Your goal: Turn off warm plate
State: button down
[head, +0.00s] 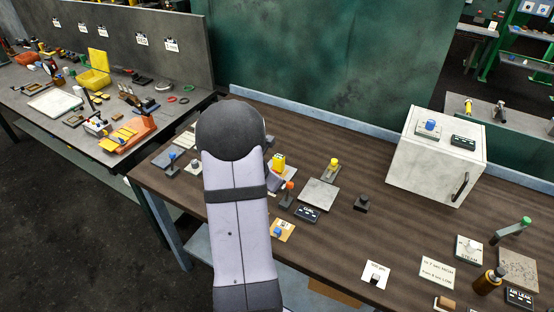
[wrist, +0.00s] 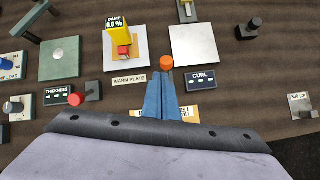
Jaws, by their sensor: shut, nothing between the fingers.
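The warm plate (wrist: 141,60) is a pale square slab beside a "WARM PLATE" label (wrist: 129,79) in the wrist view. A yellow meter (wrist: 119,34) reading "DAMP 8.0 %" stands over it, with a small red part at its foot. An orange-topped lever (wrist: 166,63) stands just right of the plate; it also shows in the head view (head: 289,186). My gripper (wrist: 162,76) has its blue fingers shut and empty, their tips close to the orange top; I cannot tell whether they touch. In the head view my arm hides the gripper and much of the plate.
A "CURL" display (wrist: 202,80) and a grey plate (wrist: 194,45) lie right of the lever. A red-knobbed lever (wrist: 77,98) and "THICKNESS" display (wrist: 59,93) are at left. A white cabinet (head: 435,165) stands at the right. Bare bench lies around the small black knob (head: 361,203).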

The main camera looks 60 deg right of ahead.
notch_tip(320, 180, up, 10)
jog(key=d+p, duration=0.1)
jog(key=p, duration=0.1)
jog(key=shift+w+d+f, duration=0.15)
jog(key=shift+w+d, duration=0.2)
